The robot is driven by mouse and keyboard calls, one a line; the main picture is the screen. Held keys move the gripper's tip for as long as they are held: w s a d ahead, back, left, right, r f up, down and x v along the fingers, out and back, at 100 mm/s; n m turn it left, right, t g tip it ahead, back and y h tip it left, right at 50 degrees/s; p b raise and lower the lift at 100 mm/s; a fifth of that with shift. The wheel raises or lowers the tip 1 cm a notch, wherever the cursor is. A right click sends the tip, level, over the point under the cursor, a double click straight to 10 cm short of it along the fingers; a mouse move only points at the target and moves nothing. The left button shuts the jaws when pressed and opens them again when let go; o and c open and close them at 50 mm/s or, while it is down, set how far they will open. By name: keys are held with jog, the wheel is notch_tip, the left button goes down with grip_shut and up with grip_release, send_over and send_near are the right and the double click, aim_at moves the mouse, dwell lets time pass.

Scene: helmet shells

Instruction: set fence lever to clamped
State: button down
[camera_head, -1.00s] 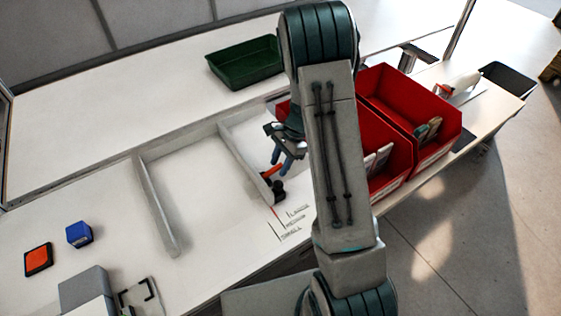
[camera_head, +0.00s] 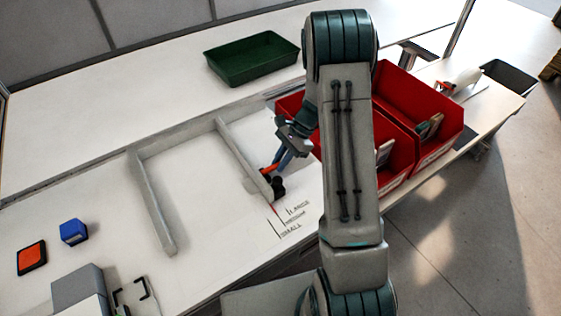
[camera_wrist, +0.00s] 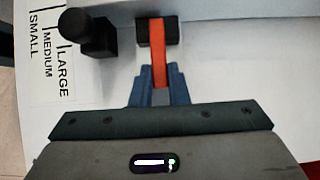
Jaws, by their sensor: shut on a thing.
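The fence lever (camera_wrist: 158,52) is an orange-red bar rising from a black block in the wrist view. In the head view the lever (camera_head: 268,169) shows as a small orange piece at the near end of the right fence wall (camera_head: 243,155). My gripper (camera_wrist: 158,92) has its blue fingers shut on the lever. In the head view my gripper (camera_head: 278,161) is at the lever, partly behind my arm. A black knob (camera_wrist: 96,36) stands beside the lever's block.
Size marks reading SMALL, MEDIUM and LARGE (camera_wrist: 50,55) are printed beside the knob. Red bins (camera_head: 440,115) stand right of my gripper. A green tray (camera_head: 252,60) lies at the back. A blue block (camera_head: 74,232) and an orange-black pad (camera_head: 31,257) lie at left.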

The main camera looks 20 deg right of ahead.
jog(key=c, duration=1.4)
grip_release()
jog(key=shift+r, duration=0.1)
jog(key=b+v, duration=0.1)
jog(key=v, duration=1.2)
jog(key=shift+d+r, duration=0.25)
jog(key=shift+d, duration=0.05)
jog(key=shift+w, duration=0.1)
jog(key=s+a+r+n+t+h, duration=0.25)
jog(key=s+a+r+n, duration=0.4)
jog(key=s+r, duration=0.35)
jog(key=s+a+n+t+h, duration=0.1)
jog(key=s+n+h, duration=0.3)
jog(key=s+n, duration=0.4)
jog(key=s+t, duration=0.1)
jog(key=s, duration=0.4)
jog(key=shift+s+a+t, duration=0.35)
jog(key=shift+a, duration=0.05)
